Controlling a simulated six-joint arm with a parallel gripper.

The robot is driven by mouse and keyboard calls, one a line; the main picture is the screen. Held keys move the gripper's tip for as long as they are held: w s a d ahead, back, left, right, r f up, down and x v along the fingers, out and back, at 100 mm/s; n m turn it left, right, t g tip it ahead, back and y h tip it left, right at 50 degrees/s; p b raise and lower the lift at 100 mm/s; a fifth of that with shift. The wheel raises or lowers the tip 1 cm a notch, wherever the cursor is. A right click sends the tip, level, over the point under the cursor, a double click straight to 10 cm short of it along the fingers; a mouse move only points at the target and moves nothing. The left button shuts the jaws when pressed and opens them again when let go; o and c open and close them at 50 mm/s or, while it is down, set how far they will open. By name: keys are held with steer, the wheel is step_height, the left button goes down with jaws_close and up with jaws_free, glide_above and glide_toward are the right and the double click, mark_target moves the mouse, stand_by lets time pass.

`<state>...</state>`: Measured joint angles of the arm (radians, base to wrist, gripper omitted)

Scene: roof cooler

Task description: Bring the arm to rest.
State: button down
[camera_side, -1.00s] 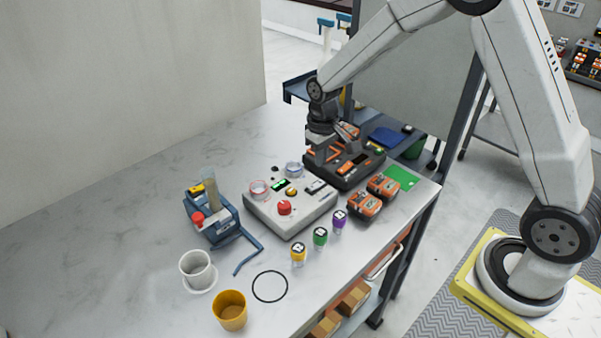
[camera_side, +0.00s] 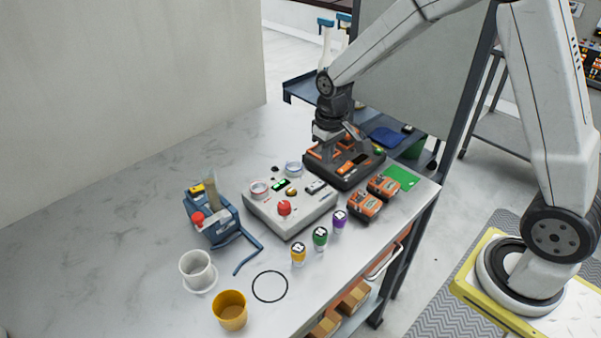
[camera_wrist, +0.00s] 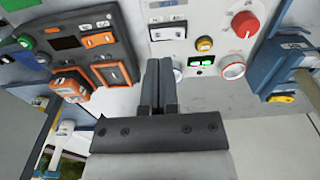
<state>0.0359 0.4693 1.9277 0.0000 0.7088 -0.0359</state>
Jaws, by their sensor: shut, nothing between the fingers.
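My gripper (camera_side: 333,148) hangs above the black and orange charger unit (camera_side: 347,175) at the back of the bench. Its fingers are shut and empty, and they also show together in the wrist view (camera_wrist: 159,85). In the wrist view the charger (camera_wrist: 85,45) lies to the left of the fingers. The grey control box (camera_wrist: 215,25) with a red knob (camera_wrist: 245,24) lies to the right. I cannot tell the exact height of the fingertips above the charger.
Two orange batteries (camera_side: 374,200) and a green patch (camera_side: 400,178) lie at the right edge. Several small labelled bottles (camera_side: 320,238), a blue device (camera_side: 213,222), a white cup (camera_side: 197,268) and a yellow cup (camera_side: 230,310) stand toward the front. The bench's left part is clear.

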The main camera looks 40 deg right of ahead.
steer(key=s+a+r+t, duration=0.1)
steer(key=s+t, duration=0.1)
steer(key=s, duration=1.2)
steer(key=shift+s+a+r, duration=0.15)
steer(key=shift+s+a, duration=0.1)
steer(key=shift+s, duration=0.15)
